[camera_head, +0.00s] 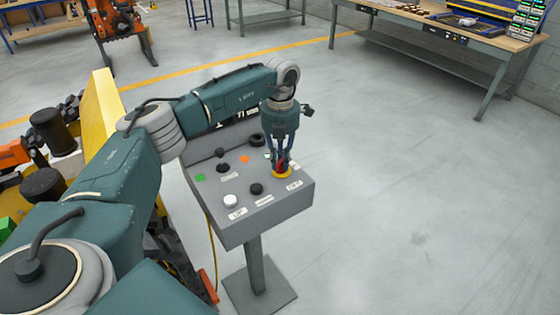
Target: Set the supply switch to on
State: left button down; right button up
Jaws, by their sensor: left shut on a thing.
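A grey control box (262,215) with a sloped top stands on a post in the middle of the view. On the right part of its top is a red switch handle (282,160) on a yellow round plate (283,174); it looks like the supply switch. My left gripper (281,163) points down over it and is shut on the red handle. The fingers hide part of the handle, and I cannot tell which way it is turned. The labels are too small to read. My right gripper is not in view.
A workbench (440,35) stands at the back right. The floor right of the box is clear.

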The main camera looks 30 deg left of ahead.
aim_at(281, 159)
pick_arm(q)
jog(key=m, duration=0.4)
jog(key=shift+w+r, duration=0.1)
jog(key=shift+m, duration=0.3)
dwell(0.4)
jog(key=c, duration=1.7)
grip_release()
jog(key=shift+o, duration=0.2)
notch_tip(281, 159, up, 12)
